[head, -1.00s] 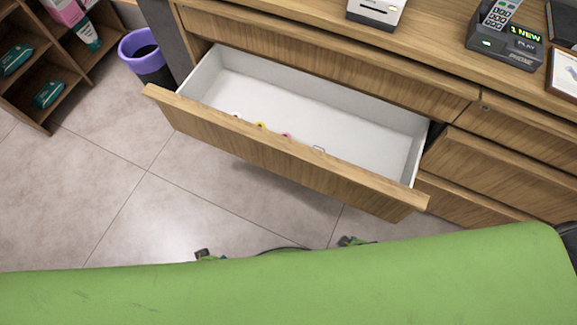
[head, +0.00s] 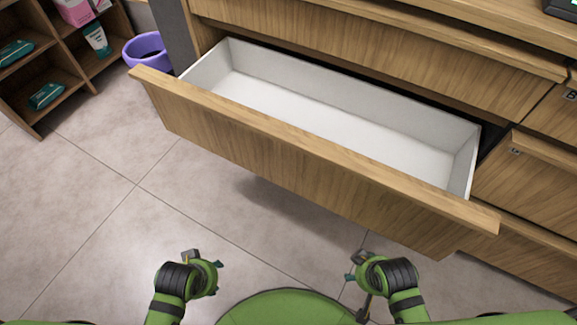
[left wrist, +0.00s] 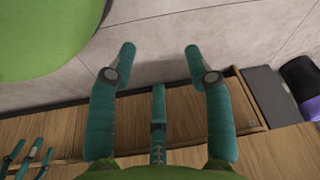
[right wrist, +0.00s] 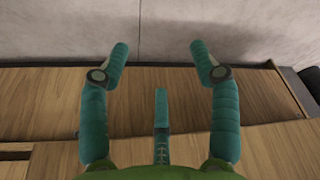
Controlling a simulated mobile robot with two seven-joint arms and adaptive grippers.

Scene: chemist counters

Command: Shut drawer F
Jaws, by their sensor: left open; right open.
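One wide wooden drawer (head: 300,165) stands pulled out of the counter, with a white interior that looks empty where I can see it. No letter shows on it, so I cannot confirm it is F. The strip just behind its front panel is hidden. My left gripper (left wrist: 158,50) is open and empty; in the head view its arm is at the bottom, in front of the drawer and apart from it. My right gripper (right wrist: 158,48) is open and empty, likewise in front of the drawer, further right.
The wooden counter (head: 400,55) runs behind the drawer, with closed drawers (head: 530,185) at right. A purple bin (head: 147,50) and a shelf unit (head: 62,75) with packets stand at left. Tiled floor (head: 100,210) is clear in front.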

